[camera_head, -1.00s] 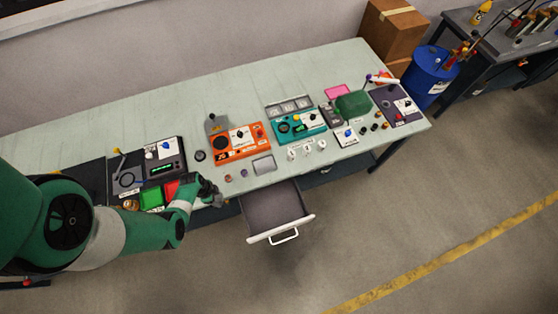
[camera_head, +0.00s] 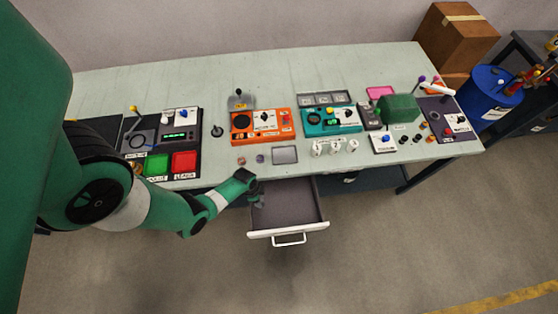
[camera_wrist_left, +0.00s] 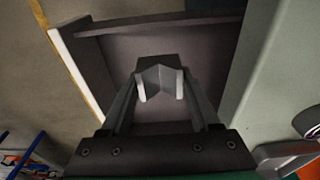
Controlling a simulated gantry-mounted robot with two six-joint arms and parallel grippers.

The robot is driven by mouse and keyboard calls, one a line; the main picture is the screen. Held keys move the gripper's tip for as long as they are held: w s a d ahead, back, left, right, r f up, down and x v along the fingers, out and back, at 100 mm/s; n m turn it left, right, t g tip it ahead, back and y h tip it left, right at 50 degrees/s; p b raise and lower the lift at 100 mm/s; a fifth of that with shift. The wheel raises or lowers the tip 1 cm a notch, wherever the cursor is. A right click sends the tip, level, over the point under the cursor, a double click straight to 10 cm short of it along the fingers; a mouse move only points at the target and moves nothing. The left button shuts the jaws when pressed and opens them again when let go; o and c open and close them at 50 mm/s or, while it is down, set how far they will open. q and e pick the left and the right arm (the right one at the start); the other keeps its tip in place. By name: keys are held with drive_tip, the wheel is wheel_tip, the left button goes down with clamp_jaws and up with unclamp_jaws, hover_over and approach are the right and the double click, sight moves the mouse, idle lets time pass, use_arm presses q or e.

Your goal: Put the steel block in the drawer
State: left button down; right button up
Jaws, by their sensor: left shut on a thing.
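My left gripper (camera_head: 257,198) is over the left side of the open drawer (camera_head: 290,212). In the left wrist view, the gripper (camera_wrist_left: 160,90) is shut on a small grey block, the steel block (camera_wrist_left: 158,78), and holds it over the drawer. The drawer floor (camera_wrist_left: 120,52) shows bare around it, and its white front edge (camera_wrist_left: 75,70) is at the left. In the head view the block is too small and dark to make out. I cannot tell how high it is above the floor. My right gripper is not in view.
The table edge is close behind the drawer. On the table are a grey tray (camera_head: 285,155), an orange panel (camera_head: 262,123), a teal panel (camera_head: 330,121), a green box (camera_head: 398,108) and several small white pieces. The floor in front of the drawer is clear.

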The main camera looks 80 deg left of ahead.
use_arm(q)
drive_tip(key=b, duration=0.6)
hover_over(279, 206)
drive_tip(key=s, duration=0.2)
wheel_tip(279, 206, down, 6)
drive_tip(key=shift+w+a+f, duration=0.15)
drive_tip(key=shift+f, duration=0.1)
drive_tip(key=shift+w, duration=0.3)
drive_tip(key=f+b, duration=0.2)
drive_tip(key=w+f+b, duration=0.1)
drive_tip(key=f+b, duration=0.1)
drive_tip(key=shift+s+f, duration=0.1)
drive_tip(key=shift+s, duration=0.1)
drive_tip(key=shift+w, duration=0.1)
drive_tip(key=shift+b, duration=0.35)
drive_tip(key=shift+c, duration=0.6)
unclamp_jaws()
